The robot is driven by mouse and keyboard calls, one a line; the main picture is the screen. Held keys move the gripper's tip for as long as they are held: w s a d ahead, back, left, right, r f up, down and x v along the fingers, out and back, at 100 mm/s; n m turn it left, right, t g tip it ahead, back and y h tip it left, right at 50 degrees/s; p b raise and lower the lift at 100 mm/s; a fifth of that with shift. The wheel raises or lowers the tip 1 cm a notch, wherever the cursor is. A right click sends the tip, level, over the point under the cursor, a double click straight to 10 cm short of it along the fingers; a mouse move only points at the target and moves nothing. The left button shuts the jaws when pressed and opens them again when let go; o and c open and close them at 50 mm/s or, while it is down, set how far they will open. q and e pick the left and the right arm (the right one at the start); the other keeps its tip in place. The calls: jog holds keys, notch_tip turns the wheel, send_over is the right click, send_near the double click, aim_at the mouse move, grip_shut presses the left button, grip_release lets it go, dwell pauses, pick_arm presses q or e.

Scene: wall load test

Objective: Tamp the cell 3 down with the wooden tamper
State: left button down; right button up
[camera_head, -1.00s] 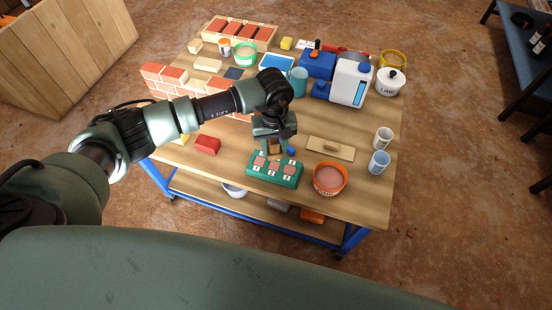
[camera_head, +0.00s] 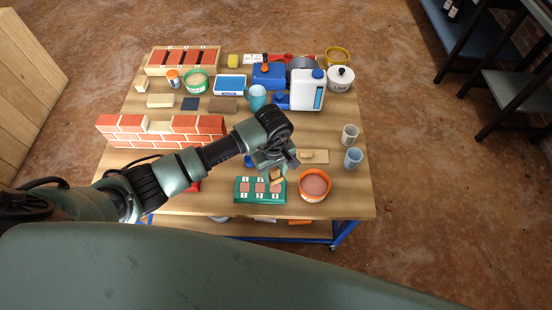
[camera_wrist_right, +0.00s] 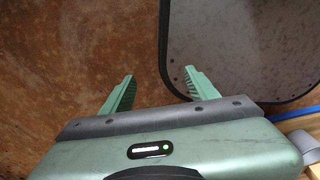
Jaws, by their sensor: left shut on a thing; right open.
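The green mould (camera_head: 239,199) lies near the table's front edge, with three numbered cells holding reddish fill. Cell 3 (camera_head: 276,188) is the rightmost. My left gripper (camera_head: 275,172) is shut on the wooden tamper (camera_head: 277,179), holding it at the back of cell 3. The tamper is partly covered by the fingers, and I cannot tell whether its foot touches the fill. My right gripper (camera_wrist_right: 158,84) is open and empty in the right wrist view, over the brown floor; it is not in the head view.
An orange bucket (camera_head: 314,185) of reddish mix stands close right of the mould. A wooden float (camera_head: 314,157) lies behind it.

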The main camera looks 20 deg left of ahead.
pick_arm(q)
jog(key=shift+s, duration=0.15)
jog(key=shift+d+f, duration=0.15)
jog(key=shift+f, duration=0.05)
jog(key=shift+d+f+b, duration=0.25)
jog(key=shift+f+b, duration=0.7)
jog(key=shift+f, duration=0.05)
notch_tip(320, 180, down, 2)
jog(key=shift+a+b, duration=0.1)
jog(key=shift+b, duration=0.65)
jog(key=shift+f+b, duration=0.5)
jog(key=shift+f, duration=0.3)
pick_arm(e)
jog(key=f, duration=0.4)
jog(key=shift+w+d+f, duration=0.1)
jog(key=shift+d+f, duration=0.05)
jog(key=shift+d, duration=0.1)
jog(key=shift+d, duration=0.5)
pick_arm(q)
jog(key=shift+f+b, duration=0.45)
jog(key=shift+b, duration=0.05)
pick_arm(e)
jog(key=shift+f, duration=0.4)
